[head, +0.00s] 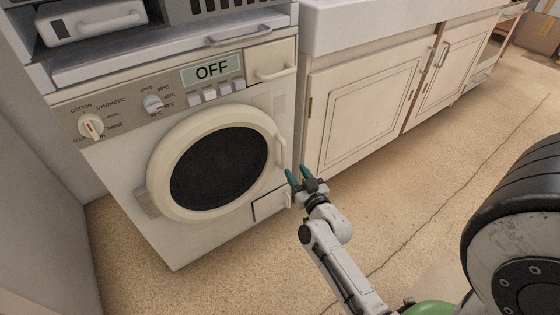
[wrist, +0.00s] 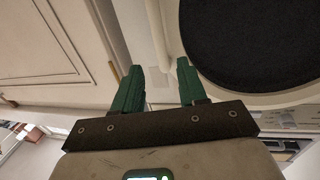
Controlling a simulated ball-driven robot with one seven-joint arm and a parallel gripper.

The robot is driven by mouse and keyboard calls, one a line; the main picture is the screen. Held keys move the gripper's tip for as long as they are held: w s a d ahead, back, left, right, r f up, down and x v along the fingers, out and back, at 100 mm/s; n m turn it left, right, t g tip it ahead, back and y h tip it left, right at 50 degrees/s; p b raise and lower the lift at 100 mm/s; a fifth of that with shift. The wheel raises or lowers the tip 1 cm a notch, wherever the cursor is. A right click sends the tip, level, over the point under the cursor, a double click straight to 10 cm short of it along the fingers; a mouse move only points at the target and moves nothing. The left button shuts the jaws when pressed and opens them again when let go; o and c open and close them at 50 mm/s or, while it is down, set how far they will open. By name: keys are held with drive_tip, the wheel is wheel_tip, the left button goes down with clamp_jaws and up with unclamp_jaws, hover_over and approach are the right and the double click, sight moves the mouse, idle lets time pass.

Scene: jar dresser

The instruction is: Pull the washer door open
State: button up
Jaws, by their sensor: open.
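The washer (head: 120,185) stands at the left in the head view, its display reading OFF. Its round door (head: 218,165), with a cream ring and dark glass, looks shut. A pale handle (head: 281,150) sits on the door's right rim. My gripper (head: 299,174) has green fingers, spread open and empty, low and to the right of the handle, in front of the washer's right edge. In the wrist view, my gripper (wrist: 159,68) points toward a pale bar, likely the handle (wrist: 156,35), beside the dark door glass (wrist: 250,40). I cannot tell the gap between them.
A white cabinet (head: 360,110) with a sink front (head: 370,20) stands right of the washer. A small lower flap (head: 270,205) sits near my gripper. The speckled floor (head: 430,180) in front is open. A grey wall (head: 40,200) closes off the left.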

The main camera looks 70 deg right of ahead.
sight(285, 155)
drive_tip(key=b+x, duration=0.2)
drive_tip(key=x, duration=0.8)
drive_tip(key=shift+b, duration=0.4)
clamp_jaws()
